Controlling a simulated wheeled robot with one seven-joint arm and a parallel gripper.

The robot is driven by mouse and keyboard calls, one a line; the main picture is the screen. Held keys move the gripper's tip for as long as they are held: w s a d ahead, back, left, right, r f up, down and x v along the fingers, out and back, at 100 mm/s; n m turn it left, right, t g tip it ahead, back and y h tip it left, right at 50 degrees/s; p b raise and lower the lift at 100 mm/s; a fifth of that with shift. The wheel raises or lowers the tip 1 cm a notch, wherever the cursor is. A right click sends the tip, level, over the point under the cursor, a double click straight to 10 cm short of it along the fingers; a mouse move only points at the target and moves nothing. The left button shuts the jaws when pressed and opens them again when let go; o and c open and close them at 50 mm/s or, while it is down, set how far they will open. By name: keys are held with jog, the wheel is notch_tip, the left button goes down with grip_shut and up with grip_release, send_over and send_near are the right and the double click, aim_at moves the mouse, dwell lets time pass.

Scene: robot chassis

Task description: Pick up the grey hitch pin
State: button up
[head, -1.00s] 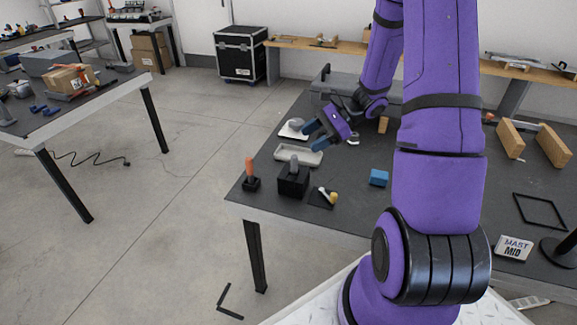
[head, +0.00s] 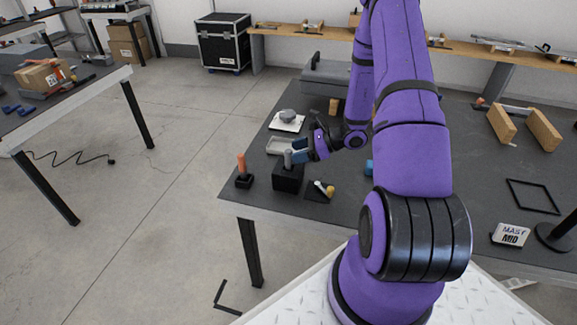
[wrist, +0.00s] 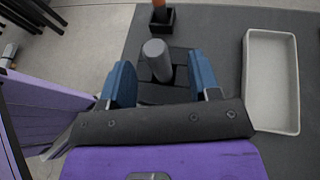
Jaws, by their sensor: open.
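The grey hitch pin (head: 288,158) stands upright in a black block (head: 287,180) near the left end of the dark table. In the wrist view the pin (wrist: 157,58) shows as a grey cylinder with a rounded top, just ahead of the gap between the fingers. My gripper (head: 299,150) is open, with blue fingers close beside the pin in the head view. In the wrist view the gripper (wrist: 161,76) has one finger to each side of the pin's line. I cannot tell whether a finger touches it.
A grey tray (head: 273,149) lies just behind the block; an orange pin (head: 241,162) in a small black holder stands to its left. A dark plate with a yellow-tipped piece (head: 326,188) is right of the block. A scale-like white device (head: 287,121) sits farther back.

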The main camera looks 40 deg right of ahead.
aim_at(289, 166)
jog(key=shift+x, duration=2.75)
jog(key=shift+s+f, duration=0.15)
grip_shut()
